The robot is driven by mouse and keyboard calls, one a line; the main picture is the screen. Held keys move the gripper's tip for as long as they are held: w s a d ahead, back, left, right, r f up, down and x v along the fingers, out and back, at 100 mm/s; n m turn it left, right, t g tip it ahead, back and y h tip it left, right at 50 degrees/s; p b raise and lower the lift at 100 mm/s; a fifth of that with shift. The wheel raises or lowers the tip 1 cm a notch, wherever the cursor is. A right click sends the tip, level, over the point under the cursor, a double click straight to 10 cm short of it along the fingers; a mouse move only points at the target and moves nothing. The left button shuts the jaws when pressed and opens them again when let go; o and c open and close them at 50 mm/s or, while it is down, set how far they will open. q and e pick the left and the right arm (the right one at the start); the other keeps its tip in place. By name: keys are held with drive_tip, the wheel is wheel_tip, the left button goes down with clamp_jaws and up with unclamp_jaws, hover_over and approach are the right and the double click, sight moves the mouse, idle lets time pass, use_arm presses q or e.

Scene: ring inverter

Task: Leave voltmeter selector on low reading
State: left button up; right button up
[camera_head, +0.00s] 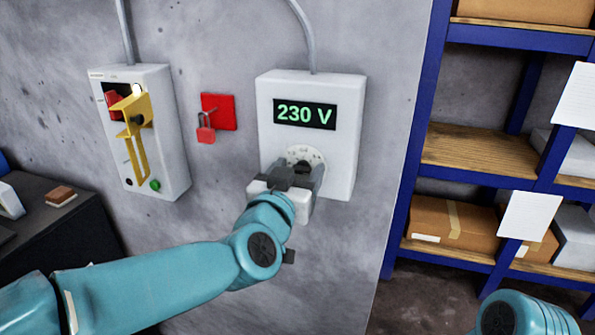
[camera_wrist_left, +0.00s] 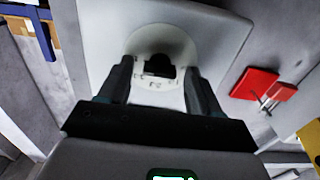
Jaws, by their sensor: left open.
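The voltmeter (camera_head: 345,150) is a white box on the grey wall, and its display (camera_head: 305,114) reads 230 V in green. Its round selector dial (camera_head: 303,156) sits below the display, partly hidden by my left gripper. My left gripper (camera_head: 300,171) is in front of the dial with its fingers open. In the left wrist view the dark selector knob (camera_wrist_left: 160,66) lies between the two open fingers of my left gripper (camera_wrist_left: 160,82), with a gap on each side. The knob's exact setting cannot be read. My right gripper is not in view.
Left of the voltmeter are a red plate with a red padlock (camera_head: 206,131) and a white switch box (camera_head: 165,140) with a yellow bracket. A blue shelf rack (camera_head: 411,130) with boxes stands at the right. A dark bench (camera_head: 60,240) is at the lower left.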

use_arm(q)
drive_tip(key=shift+d, duration=0.1)
drive_tip(key=c, duration=1)
drive_tip(key=shift+c, duration=0.2)
drive_tip(key=n+b, duration=0.2)
drive_tip(key=n, duration=0.2)
drive_tip(key=shift+f+b, duration=0.2)
drive_tip(key=shift+b, duration=0.1)
drive_tip(key=shift+n+b, duration=0.9)
drive_tip(key=shift+n, duration=1.5)
drive_tip(key=shift+w+r, duration=0.1)
drive_tip(key=o, duration=1)
drive_tip(key=shift+a, duration=0.2)
